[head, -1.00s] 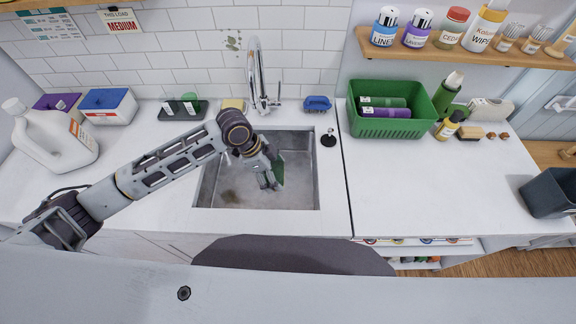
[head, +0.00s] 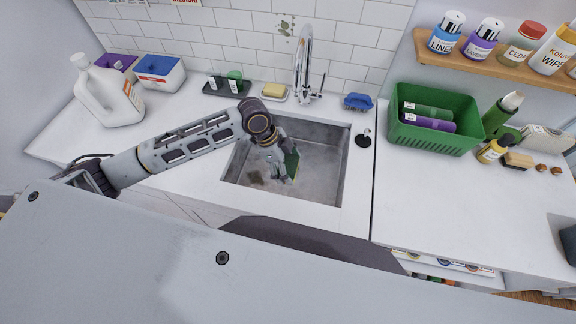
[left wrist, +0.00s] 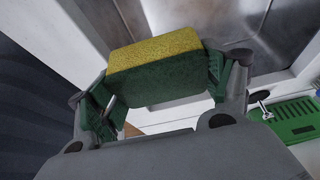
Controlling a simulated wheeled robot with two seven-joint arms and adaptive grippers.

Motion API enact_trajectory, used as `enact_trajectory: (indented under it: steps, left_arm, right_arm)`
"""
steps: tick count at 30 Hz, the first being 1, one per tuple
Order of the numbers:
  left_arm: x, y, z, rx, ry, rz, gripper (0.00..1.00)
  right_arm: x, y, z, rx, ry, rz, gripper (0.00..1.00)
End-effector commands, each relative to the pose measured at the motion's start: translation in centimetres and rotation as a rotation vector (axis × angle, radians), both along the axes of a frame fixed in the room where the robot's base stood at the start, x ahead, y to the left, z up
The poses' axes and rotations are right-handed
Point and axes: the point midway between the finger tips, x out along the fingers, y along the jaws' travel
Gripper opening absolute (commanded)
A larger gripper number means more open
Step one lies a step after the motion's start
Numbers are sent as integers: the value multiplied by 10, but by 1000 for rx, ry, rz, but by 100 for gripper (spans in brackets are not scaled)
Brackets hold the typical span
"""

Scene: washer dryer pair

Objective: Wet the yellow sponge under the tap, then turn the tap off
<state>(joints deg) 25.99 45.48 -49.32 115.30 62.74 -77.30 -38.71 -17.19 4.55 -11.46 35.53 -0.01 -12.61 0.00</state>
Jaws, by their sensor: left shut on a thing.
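My left gripper (head: 280,172) is over the sink basin (head: 322,181), shut on the yellow sponge. The sponge (left wrist: 155,66) fills the space between the fingers in the left wrist view, with a yellow layer and a dark green layer. In the head view only its green face (head: 292,164) shows beside the fingers. The chrome tap (head: 303,58) stands behind the basin, with the gripper in front of and below its spout. A thin lever shows on the tap's right side. I can make out no water stream. My right gripper is not in view.
A yellow block (head: 273,90) on a dish and a blue brush (head: 358,102) lie behind the basin. A black stopper (head: 363,139) is at its right. A green bin (head: 436,133) stands farther right; a white jug (head: 108,92) stands left. The front right counter is clear.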

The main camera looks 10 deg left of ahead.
Motion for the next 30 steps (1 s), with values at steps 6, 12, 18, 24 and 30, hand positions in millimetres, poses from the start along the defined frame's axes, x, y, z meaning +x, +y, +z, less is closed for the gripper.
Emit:
enact_trajectory:
  steps: [6, 12, 18, 24, 30]
  left_arm:
    - [8, 1, -2, 0, -1, 1, 60]
    - [19, 2, -4, -1, -1, 0, 60]
    - [31, 3, -8, -1, -2, 1, 60]
    - [42, 5, -11, 0, -1, -1, 60]
    - [54, 6, -13, 0, -1, 1, 60]
  right_arm:
    - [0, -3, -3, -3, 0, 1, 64]
    - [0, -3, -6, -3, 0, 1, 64]
    - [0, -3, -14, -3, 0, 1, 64]
    - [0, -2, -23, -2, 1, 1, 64]
    - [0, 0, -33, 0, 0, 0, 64]
